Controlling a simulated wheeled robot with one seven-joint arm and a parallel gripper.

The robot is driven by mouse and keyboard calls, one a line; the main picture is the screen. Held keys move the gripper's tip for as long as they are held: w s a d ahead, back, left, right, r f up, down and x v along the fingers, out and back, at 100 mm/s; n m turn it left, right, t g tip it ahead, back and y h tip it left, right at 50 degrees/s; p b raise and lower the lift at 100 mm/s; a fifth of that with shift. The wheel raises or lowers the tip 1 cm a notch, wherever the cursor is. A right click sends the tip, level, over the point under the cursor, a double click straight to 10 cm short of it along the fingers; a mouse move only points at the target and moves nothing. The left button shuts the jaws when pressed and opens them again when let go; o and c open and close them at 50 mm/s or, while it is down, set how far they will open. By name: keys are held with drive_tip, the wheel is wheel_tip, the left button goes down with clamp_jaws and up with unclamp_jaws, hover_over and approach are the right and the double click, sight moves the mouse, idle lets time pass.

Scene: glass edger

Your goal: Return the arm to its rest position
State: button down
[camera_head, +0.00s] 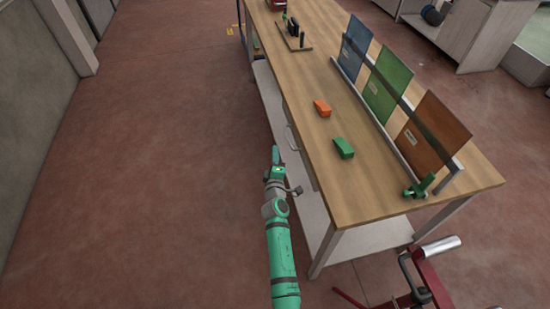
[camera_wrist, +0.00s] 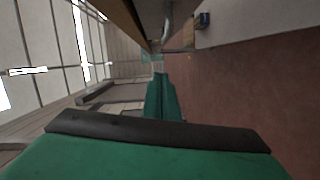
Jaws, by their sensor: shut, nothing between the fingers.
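My green arm reaches up from the bottom of the head view beside the left long edge of the wooden workbench (camera_head: 375,190). My gripper (camera_head: 276,154) is at its far end, shut and empty, over the floor and close to the bench edge. It looks apart from everything on the bench. In the wrist view, my gripper (camera_wrist: 160,80) shows as narrow green fingers close together, pointing away into the room with nothing between them.
A red-framed stand (camera_head: 425,285) is at the near end. Floor (camera_head: 150,180) left is clear.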

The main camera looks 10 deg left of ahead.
drive_tip(key=shift+s+a+r, duration=0.1)
drive_tip(key=shift+s+a, duration=0.05)
drive_tip(key=shift+s, duration=0.5)
drive_tip(key=shift+s+a, duration=0.1)
drive_tip(key=shift+s, duration=0.55)
drive_tip(key=s+a+m, duration=0.4)
drive_tip(key=s+m, duration=0.2)
drive_tip(key=s, duration=0.7)
drive_tip(key=s+a+m, duration=0.3)
drive_tip(key=s+m, duration=0.2)
drive_tip(key=s, duration=0.7)
drive_tip(key=s+d+r+m, duration=0.2)
drive_tip(key=s+d+r, duration=0.1)
drive_tip(key=s, duration=0.6)
drive_tip(key=s+d+r+m+g+h, duration=0.1)
drive_tip(key=s+d+r+m, duration=0.1)
drive_tip(key=s+d, duration=0.4)
drive_tip(key=s+d+r+m+g, duration=0.1)
drive_tip(key=s+d+r, duration=0.2)
drive_tip(key=s, duration=1.1)
drive_tip(key=shift+d+r+m+h, duration=0.3)
drive_tip(key=shift+d+m+h, duration=0.1)
drive_tip(key=shift+d, duration=0.65)
